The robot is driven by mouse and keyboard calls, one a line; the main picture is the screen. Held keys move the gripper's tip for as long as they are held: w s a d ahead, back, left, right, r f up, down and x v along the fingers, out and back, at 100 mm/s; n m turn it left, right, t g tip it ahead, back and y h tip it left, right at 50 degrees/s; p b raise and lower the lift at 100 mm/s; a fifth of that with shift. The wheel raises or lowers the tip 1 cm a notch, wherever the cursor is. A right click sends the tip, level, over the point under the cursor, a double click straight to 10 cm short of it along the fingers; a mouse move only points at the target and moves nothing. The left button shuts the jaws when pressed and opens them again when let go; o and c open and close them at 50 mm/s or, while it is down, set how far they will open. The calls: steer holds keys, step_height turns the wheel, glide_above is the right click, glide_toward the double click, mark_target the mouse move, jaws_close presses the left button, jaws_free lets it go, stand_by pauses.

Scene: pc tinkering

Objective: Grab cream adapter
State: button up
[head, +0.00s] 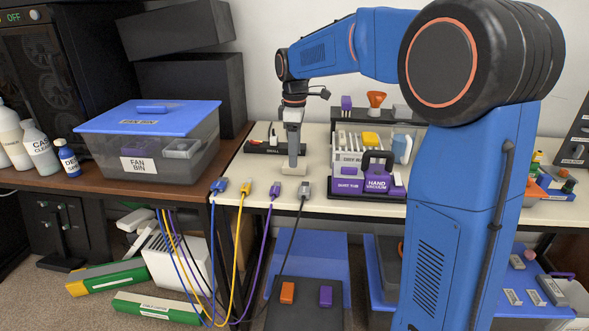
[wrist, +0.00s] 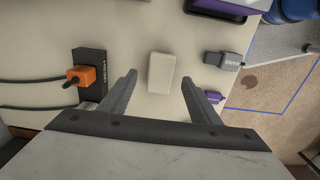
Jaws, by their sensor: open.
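The cream adapter (wrist: 160,73) is a small pale block with rounded corners, lying on the cream tabletop. In the wrist view it sits just ahead of and between the fingertips of my gripper (wrist: 159,82), with a gap on each side. The fingers are apart and hold nothing. The fingers partly hide the adapter there.
A black power strip with an orange plug (wrist: 80,76) lies left of the adapter in the wrist view. A grey connector (wrist: 223,61) and a purple plug (wrist: 213,97) sit to the right at the table edge. The purple hand vacuum (head: 377,180) stands to the right.

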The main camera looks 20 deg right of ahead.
steer(key=shift+f, duration=1.7)
steer(key=c, duration=1.2)
